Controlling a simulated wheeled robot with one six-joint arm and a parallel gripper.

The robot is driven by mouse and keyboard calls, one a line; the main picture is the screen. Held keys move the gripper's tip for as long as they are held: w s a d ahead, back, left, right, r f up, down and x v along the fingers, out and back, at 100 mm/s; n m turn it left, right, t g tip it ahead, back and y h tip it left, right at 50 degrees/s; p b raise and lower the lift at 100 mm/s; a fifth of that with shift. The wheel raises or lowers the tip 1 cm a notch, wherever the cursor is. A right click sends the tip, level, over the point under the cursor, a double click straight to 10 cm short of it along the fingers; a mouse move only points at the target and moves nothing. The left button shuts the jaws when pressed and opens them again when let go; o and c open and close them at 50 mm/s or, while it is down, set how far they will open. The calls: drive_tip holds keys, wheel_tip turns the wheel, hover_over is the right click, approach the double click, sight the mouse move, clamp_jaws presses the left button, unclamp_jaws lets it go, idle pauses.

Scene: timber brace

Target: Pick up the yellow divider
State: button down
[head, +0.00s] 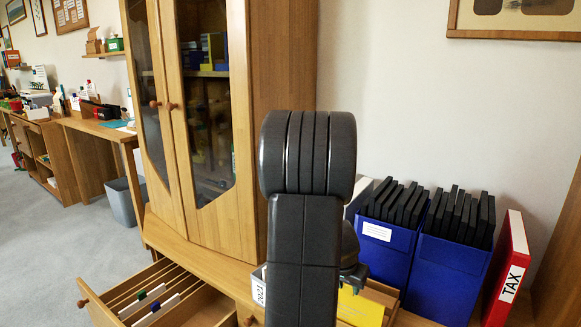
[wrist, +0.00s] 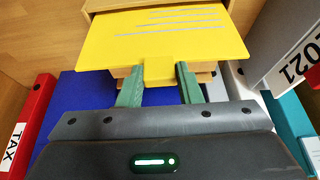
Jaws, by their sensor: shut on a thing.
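The yellow divider (wrist: 165,35) is a flat sheet with grey lines and a small tab, in the upper middle of the wrist view. My gripper (wrist: 160,75) has green fingers, one on each side of the tab, and is shut on it. In the head view part of the yellow divider (head: 360,308) shows low, right of my dark arm, which hides the rest and the fingers.
Blue boxes (head: 448,275) of black folders and a red TAX binder (head: 509,265) stand at the right. An open drawer (head: 195,305) with dividers is at lower left, below a glass-door cabinet (head: 280,60).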

drive_tip(key=shift+r+p, duration=0.35)
drive_tip(key=shift+r, duration=0.6)
wheel_tip(320, 180, up, 8)
drive_tip(key=p, duration=0.6)
drive_tip(key=shift+f, duration=0.1)
idle(0.6)
